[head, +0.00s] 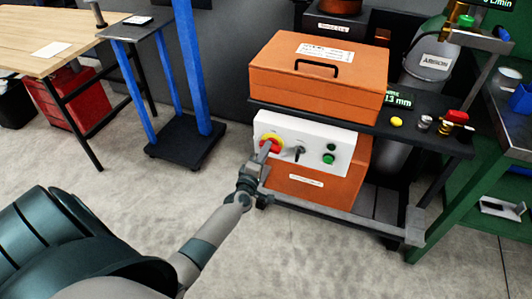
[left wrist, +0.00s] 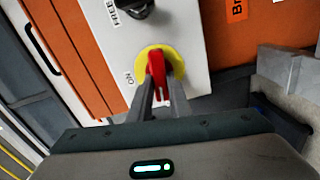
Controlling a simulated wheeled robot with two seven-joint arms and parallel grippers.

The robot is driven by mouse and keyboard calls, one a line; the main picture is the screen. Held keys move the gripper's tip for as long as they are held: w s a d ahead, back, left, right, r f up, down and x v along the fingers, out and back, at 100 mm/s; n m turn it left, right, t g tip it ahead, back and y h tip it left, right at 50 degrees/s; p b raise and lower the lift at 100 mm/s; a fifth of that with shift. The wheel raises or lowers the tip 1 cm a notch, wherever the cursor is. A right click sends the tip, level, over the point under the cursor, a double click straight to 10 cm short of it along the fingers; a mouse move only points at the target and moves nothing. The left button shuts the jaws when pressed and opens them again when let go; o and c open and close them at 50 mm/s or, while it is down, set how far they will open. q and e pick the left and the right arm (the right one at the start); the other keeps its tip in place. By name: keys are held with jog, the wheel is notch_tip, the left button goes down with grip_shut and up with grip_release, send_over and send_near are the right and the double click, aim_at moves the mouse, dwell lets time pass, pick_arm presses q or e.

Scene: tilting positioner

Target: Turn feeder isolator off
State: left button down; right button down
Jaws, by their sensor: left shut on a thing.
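The feeder isolator is a red handle on a round yellow plate (head: 268,140) at the left end of a white control panel (head: 320,133). In the left wrist view the red handle (left wrist: 157,68) stands in front of its yellow plate (left wrist: 172,58), with an "ON" label beside it. My left gripper (head: 262,157) reaches the panel. In the left wrist view its fingers (left wrist: 161,92) are shut on the red handle and cover its lower part. My right gripper is not in view.
A black selector knob (head: 299,151) and a green button (head: 328,159) share the panel. An orange box (head: 315,75) sits on the cart shelf above. A blue-posted stand (head: 190,135) is at the left. Bare floor lies in front.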

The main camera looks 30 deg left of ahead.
pick_arm(q)
jog(key=shift+f+n, duration=0.15)
jog(key=shift+n, duration=0.75)
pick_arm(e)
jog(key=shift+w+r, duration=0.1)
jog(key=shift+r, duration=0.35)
pick_arm(q)
jog(key=c, duration=1.6)
grip_release()
jog(key=shift+c, duration=0.2)
jog(key=shift+s, duration=0.1)
